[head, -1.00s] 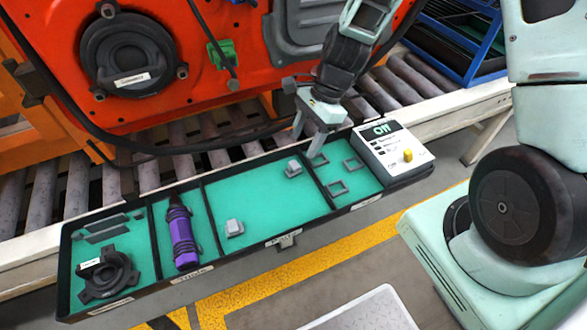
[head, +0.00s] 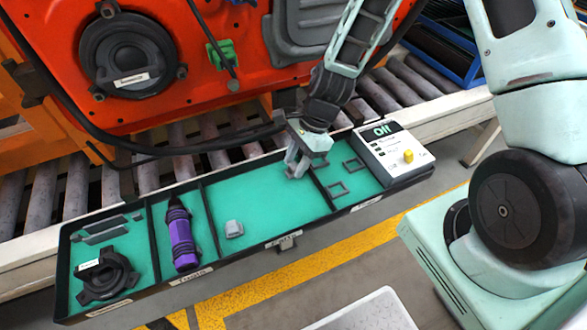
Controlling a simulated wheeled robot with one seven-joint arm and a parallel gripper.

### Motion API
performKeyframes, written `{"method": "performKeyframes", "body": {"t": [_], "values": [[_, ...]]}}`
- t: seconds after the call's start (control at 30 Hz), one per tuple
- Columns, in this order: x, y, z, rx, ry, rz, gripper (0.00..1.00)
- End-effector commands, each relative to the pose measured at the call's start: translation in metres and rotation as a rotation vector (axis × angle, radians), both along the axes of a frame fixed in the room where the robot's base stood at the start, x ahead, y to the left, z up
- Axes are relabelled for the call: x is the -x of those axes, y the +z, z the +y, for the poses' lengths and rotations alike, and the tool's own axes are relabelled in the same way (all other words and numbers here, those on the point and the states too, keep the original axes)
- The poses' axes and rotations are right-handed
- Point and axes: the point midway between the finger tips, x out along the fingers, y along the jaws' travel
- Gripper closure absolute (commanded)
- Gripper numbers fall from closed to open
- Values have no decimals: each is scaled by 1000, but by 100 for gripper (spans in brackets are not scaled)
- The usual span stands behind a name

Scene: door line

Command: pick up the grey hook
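A small grey block-like piece (head: 234,229), possibly a grey hook, lies in the lower left of the tray's wide middle compartment. A second such piece showed in this compartment's upper right earlier; that spot is now covered by my gripper (head: 297,168). My gripper points down there, its fingertips low over the green floor. I cannot tell whether the fingers are around the second piece or touching it. The long black-walled tray (head: 240,263) has a green floor and dividers.
A purple cylinder (head: 182,238) and a black round part (head: 103,276) lie in the left compartments. A white device with a yellow knob (head: 391,152) sits at the right end. The red panel (head: 190,75) stands behind.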

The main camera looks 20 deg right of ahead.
Motion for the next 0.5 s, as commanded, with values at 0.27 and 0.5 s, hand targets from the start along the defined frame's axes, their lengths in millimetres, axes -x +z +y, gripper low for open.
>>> {"method": "performKeyframes", "body": {"t": [0.27, 0.5], "values": [[0, 0, 0, 0, 0, 0, 100], [-1, 6, 0, 1, 0, -2, 100]]}}
